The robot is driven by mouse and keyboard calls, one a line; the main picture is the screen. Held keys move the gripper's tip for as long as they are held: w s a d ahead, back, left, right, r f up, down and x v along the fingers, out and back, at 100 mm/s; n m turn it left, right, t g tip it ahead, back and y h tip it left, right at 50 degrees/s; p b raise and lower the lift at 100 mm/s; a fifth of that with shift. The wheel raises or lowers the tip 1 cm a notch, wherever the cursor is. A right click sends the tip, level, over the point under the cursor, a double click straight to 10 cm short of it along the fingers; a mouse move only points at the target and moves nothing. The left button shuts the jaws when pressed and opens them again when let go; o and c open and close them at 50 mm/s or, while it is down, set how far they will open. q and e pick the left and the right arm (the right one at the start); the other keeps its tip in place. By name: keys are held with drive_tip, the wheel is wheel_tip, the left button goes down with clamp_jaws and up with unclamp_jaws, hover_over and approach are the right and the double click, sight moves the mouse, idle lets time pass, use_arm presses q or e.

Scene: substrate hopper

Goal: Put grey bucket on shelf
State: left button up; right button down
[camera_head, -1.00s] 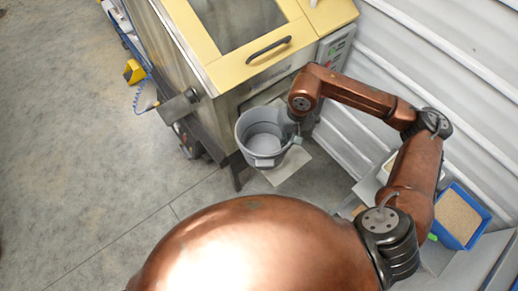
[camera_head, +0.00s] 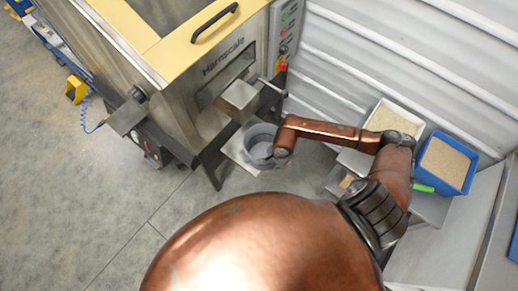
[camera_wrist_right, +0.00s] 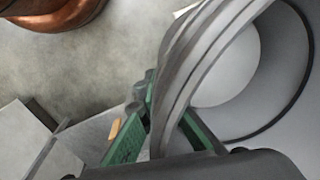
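The grey bucket (camera_head: 257,150) is low under the front of the hopper machine, over a pale flat plate (camera_head: 233,151). I cannot tell whether it touches the plate. My right gripper (camera_head: 274,160) is at the bucket's right side, mostly hidden by the arm. In the right wrist view, its green fingers (camera_wrist_right: 166,105) stand on either side of the wall of the bucket (camera_wrist_right: 215,50) and appear shut on it. The bucket looks empty inside. My left gripper is not in view.
The machine's metal outlet box (camera_head: 238,101) juts out above and left of the bucket. At right stand a white tray (camera_head: 394,121) and a blue tray (camera_head: 425,181), both with grainy material, by a corrugated wall (camera_head: 440,70). Floor at left is mostly clear.

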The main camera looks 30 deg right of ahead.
sight(264, 150)
drive_tip(key=w+f, duration=0.1)
drive_tip(key=w, duration=0.1)
drive_tip(key=w+f, duration=0.1)
drive_tip(key=w, duration=0.1)
drive_tip(key=w+f+b, duration=0.1)
drive_tip(key=w, duration=0.1)
drive_tip(key=shift+w+d, duration=0.25)
drive_tip(key=shift+d, duration=0.15)
drive_tip(key=w+f, duration=0.1)
drive_tip(key=f, duration=0.1)
drive_tip(key=w+f+b, duration=0.1)
drive_tip(key=w, duration=0.1)
drive_tip(key=w+d+f, duration=0.1)
drive_tip(key=w+f, duration=0.1)
drive_tip(key=shift+w+f+b, duration=0.15)
drive_tip(key=shift+f+b, duration=0.15)
drive_tip(key=shift+f, duration=0.05)
drive_tip(key=shift+w+f, duration=0.2)
drive_tip(key=shift+f+b, duration=0.4)
drive_tip(key=shift+f, duration=1.1)
drive_tip(key=shift+f, duration=0.2)
drive_tip(key=c, duration=2.2)
unclamp_jaws()
drive_tip(key=shift+o, duration=0.2)
